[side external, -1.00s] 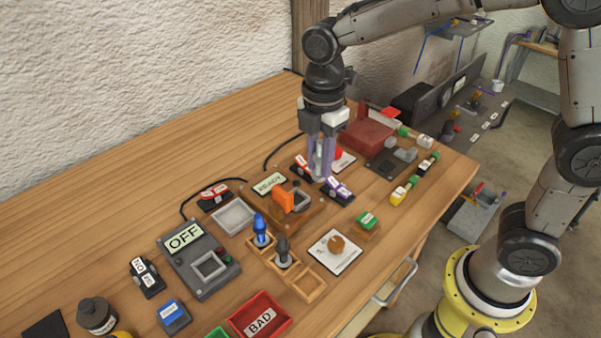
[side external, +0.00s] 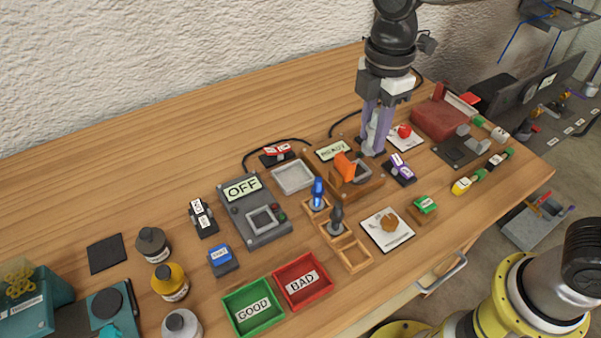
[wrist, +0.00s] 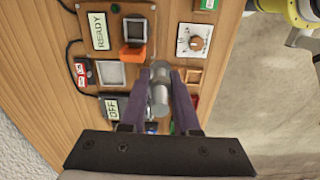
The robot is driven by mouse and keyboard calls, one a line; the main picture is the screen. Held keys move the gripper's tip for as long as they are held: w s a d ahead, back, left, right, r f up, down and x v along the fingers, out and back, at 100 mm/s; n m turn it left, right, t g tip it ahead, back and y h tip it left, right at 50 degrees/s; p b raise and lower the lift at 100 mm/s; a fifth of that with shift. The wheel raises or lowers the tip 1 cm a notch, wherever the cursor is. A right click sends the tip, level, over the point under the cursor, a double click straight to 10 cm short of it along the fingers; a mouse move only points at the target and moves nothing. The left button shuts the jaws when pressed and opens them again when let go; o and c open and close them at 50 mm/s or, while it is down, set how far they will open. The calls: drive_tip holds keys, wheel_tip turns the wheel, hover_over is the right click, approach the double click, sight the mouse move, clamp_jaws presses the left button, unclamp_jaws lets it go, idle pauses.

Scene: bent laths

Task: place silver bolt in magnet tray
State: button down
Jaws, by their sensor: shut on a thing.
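My gripper (side external: 376,143) is shut on the silver bolt and holds it upright between two purple fingers. The bolt (wrist: 160,88) shows as a grey metal cylinder in the wrist view, between the fingertips (wrist: 160,100). In the side view the fingers partly cover it, above the bench behind the orange-lever fixture. A shallow light-grey tray (side external: 293,177), which looks like the magnet tray, lies empty between the OFF box and the READY fixture. It also shows in the wrist view (wrist: 111,73). My gripper is apart from it, to its right in the side view.
The READY fixture (side external: 349,180) with its orange lever stands between gripper and tray. The OFF box (side external: 254,210), a red-labelled clip (side external: 276,154) and a black cable border the tray. A purple-labelled clip (side external: 401,170) stands close to my gripper.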

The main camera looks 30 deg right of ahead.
drive_tip(key=a+f, duration=0.2)
hover_over(293, 178)
drive_tip(key=shift+n, duration=0.3)
drive_tip(key=f, duration=0.8)
drive_tip(key=shift+s+d+f, duration=0.2)
drive_tip(key=shift+s+f, duration=0.05)
drive_tip(key=shift+f, duration=0.15)
drive_tip(key=shift+w+a+f, duration=0.15)
drive_tip(key=shift+w+f, duration=0.1)
drive_tip(key=shift+f, duration=1.65)
drive_tip(key=shift+f, duration=0.1)
drive_tip(key=c, duration=0.7)
unclamp_jaws()
drive_tip(key=shift+f, duration=0.1)
drive_tip(key=shift+o, duration=0.2)
